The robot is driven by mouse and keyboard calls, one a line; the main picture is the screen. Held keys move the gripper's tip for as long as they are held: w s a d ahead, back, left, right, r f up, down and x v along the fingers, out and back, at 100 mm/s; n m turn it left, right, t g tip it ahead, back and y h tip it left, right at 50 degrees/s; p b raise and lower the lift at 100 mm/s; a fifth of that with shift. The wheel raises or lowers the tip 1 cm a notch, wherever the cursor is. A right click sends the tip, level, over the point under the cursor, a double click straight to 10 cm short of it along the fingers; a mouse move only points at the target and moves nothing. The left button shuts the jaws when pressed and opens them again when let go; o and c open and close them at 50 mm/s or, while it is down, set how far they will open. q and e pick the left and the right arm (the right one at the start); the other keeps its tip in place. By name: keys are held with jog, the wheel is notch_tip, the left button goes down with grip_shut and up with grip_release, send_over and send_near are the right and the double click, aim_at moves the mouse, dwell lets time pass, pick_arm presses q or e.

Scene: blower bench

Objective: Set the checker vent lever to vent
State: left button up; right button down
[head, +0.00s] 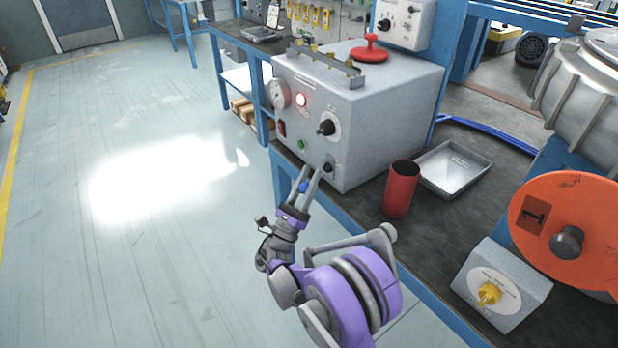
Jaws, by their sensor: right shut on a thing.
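The checker (372,128) is a grey box on the bench with a gauge, a lit red lamp, a black knob and a small green button on its front. A small dark fitting (327,168), apparently the vent lever's mount, sits low on the front face. My right gripper (312,170) is at this spot, its two fingers reaching up from below and shut on the lever. A small blue piece shows between the fingers. The fingers hide most of the lever, so its setting cannot be read. My left gripper is not in view.
A red cup (400,190) and a shallow metal tray (453,168) stand right of the checker. A grey box with a yellow knob (489,294) and an orange disc (572,225) are at the right. Open floor (130,240) lies left of the bench.

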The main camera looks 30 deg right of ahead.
jog(key=c, duration=0.5)
grip_release()
jog(key=p+v, duration=0.1)
jog(key=v, duration=1)
